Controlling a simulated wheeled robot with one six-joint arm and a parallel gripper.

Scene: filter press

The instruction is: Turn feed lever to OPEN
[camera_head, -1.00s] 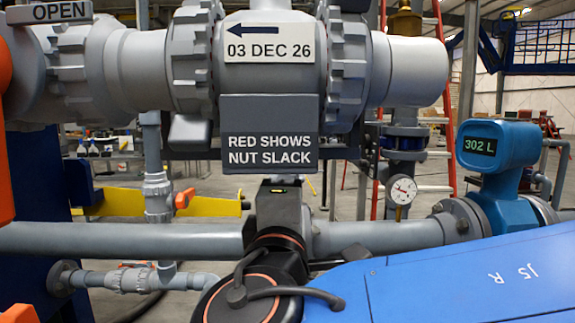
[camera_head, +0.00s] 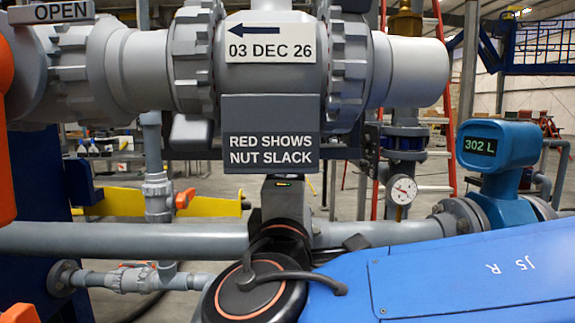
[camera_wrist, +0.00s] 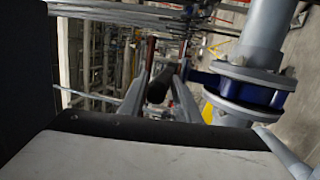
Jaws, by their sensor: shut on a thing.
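My gripper (camera_wrist: 164,84) is shut on a dark, rounded grip, taken as the handle of the feed lever (camera_wrist: 158,88); it shows between the two fingers in the wrist view. The rest of the lever cannot be made out. In the head view my wrist and blue forearm hide the fingers and the grip. A blue flanged valve (camera_wrist: 240,92) on a grey pipe stands right of the fingers in the wrist view. An OPEN sign (camera_head: 51,12) is at the upper left of the head view.
A large grey valve (camera_head: 270,75) with a RED SHOWS NUT SLACK plate (camera_head: 270,150) hangs close above my wrist. A grey pipe (camera_head: 120,238) runs across behind it. A gauge (camera_head: 402,190) and blue flow meter (camera_head: 495,160) stand right. Orange parts (camera_head: 5,130) edge the left.

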